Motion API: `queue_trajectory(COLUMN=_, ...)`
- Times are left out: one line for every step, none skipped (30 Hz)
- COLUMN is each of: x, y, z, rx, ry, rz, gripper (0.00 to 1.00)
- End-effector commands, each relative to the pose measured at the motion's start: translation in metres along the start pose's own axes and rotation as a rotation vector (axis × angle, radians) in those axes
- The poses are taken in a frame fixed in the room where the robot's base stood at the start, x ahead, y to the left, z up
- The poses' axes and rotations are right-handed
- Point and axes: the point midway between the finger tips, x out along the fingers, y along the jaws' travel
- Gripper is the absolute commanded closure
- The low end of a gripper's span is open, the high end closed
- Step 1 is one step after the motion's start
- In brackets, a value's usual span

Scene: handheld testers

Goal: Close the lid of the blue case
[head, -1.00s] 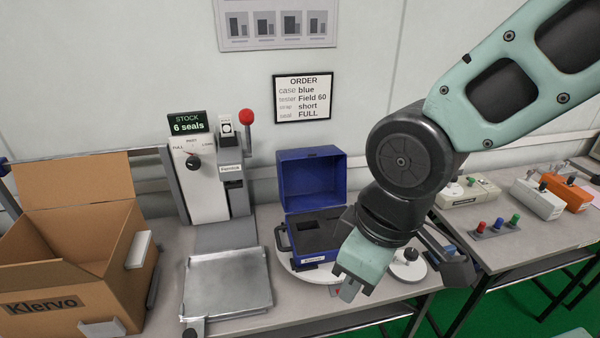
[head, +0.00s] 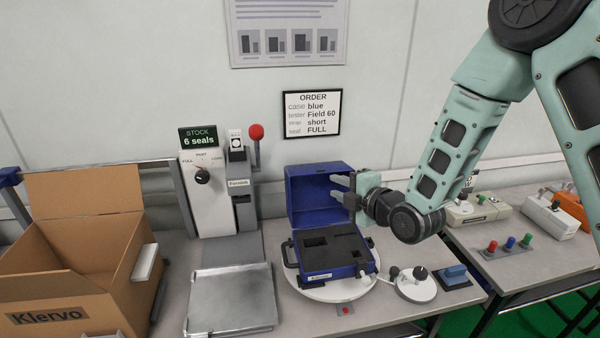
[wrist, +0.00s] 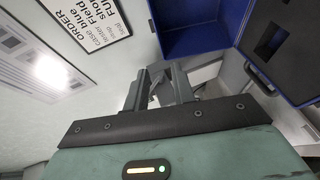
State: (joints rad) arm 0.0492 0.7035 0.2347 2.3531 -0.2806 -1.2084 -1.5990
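The blue case (head: 345,270) stands open, its base holding dark foam with cut-outs. Its lid (head: 305,200) stands upright at the back, inner side facing the head camera. My gripper (head: 341,188) is at the lid's right edge, fingers pointing left and spread apart, with nothing between them. In the head view the fingers overlap the lid's right side; I cannot tell whether they touch it. In the wrist view the lid (wrist: 190,35) is above the open fingers (wrist: 158,88), and the case base (wrist: 295,75) is at the upper right.
The case sits on a white round turntable (head: 310,292). A metal tray (head: 230,300) and a seal press (head: 205,195) are to the left, with a cardboard box (head: 70,270) beyond. A white disc with a dark knob (head: 415,288) and a blue block (head: 455,276) are at the right.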

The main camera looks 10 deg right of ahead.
Motion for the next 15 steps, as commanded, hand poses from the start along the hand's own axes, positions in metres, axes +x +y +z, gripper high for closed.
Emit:
queue_trajectory(x=0.004, y=0.001, z=0.0, rx=0.0, ry=0.001, rz=0.001, gripper=0.75)
queue_trajectory(x=0.008, y=0.002, z=-0.001, rx=0.0, ry=0.001, rz=0.002, gripper=0.75)
queue_trajectory(x=0.014, y=0.002, z=-0.001, rx=0.001, ry=0.001, rz=0.001, gripper=0.75)
queue_trajectory(x=0.019, y=0.002, z=-0.001, rx=0.001, ry=0.001, rz=0.001, gripper=0.75)
queue_trajectory(x=0.024, y=0.002, z=-0.001, rx=0.002, ry=0.0, rz=0.0, gripper=0.75)
queue_trajectory(x=0.032, y=0.003, z=-0.001, rx=0.002, ry=0.0, rz=0.001, gripper=0.75)
queue_trajectory(x=0.038, y=0.003, z=-0.001, rx=0.002, ry=0.0, rz=0.0, gripper=0.75)
queue_trajectory(x=0.044, y=0.002, z=-0.001, rx=0.003, ry=0.0, rz=-0.001, gripper=0.75)
queue_trajectory(x=0.053, y=0.003, z=-0.001, rx=0.004, ry=0.0, rz=0.0, gripper=0.75)
queue_trajectory(x=0.059, y=0.003, z=-0.001, rx=0.004, ry=0.0, rz=0.001, gripper=0.75)
queue_trajectory(x=0.065, y=0.003, z=-0.001, rx=0.003, ry=0.001, rz=0.0, gripper=0.75)
queue_trajectory(x=0.074, y=0.002, z=-0.001, rx=0.003, ry=0.0, rz=0.0, gripper=0.75)
queue_trajectory(x=0.08, y=0.003, z=-0.001, rx=0.003, ry=0.0, rz=0.0, gripper=0.75)
queue_trajectory(x=0.086, y=0.002, z=-0.001, rx=0.004, ry=-0.001, rz=-0.001, gripper=0.75)
queue_trajectory(x=0.095, y=0.003, z=-0.001, rx=0.004, ry=0.0, rz=0.0, gripper=0.75)
